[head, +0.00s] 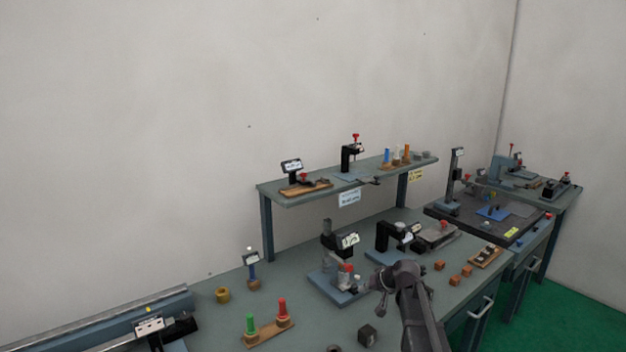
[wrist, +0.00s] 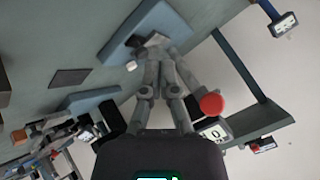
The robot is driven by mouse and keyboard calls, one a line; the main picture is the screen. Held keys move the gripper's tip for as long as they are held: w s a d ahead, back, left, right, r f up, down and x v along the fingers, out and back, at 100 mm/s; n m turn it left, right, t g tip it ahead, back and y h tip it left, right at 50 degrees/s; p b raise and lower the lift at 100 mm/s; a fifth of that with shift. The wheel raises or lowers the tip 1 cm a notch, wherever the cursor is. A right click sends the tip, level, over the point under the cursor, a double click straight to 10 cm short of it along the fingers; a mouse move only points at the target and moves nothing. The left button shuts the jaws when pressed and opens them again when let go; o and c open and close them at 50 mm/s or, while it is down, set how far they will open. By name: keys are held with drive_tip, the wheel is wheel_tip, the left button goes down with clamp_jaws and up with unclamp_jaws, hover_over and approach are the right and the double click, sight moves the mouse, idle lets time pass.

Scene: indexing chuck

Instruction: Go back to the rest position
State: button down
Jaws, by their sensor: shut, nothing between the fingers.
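My gripper (head: 381,288) is in the head view at the lower right middle, above the bench and just right of a blue-based fixture (head: 333,290) with a small display and a red part. In the wrist view my gripper (wrist: 156,46) has its two fingers together with nothing between them. Beyond the fingertips in the wrist view is a blue base plate (wrist: 120,40). A red ball knob (wrist: 212,103) and a small display (wrist: 215,131) show to the right of the fingers. The fingers hide part of the fixture. I cannot tell whether they touch it.
A raised shelf (head: 275,196) stands behind.

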drive_tip(key=s+f+g+h, duration=0.1)
drive_tip(key=s, duration=0.3)
drive_tip(key=s+a+f+g+h, duration=0.1)
drive_tip(key=s, duration=0.4)
drive_tip(key=s+f+g, duration=0.1)
drive_tip(key=s+f, duration=0.1)
drive_tip(key=s, duration=0.3)
drive_tip(key=shift+s+a+f+n+g+h, duration=0.1)
drive_tip(key=shift+s+a+n+g+h, duration=0.05)
drive_tip(key=shift+s+n+g+h, duration=0.2)
drive_tip(key=s+d+f+g+h, duration=0.1)
drive_tip(key=s+d+g+h, duration=0.1)
drive_tip(key=s, duration=1)
drive_tip(key=shift+s+f+g+h, duration=0.2)
drive_tip(key=shift+s+g+h, duration=0.25)
drive_tip(key=shift+h, duration=0.3)
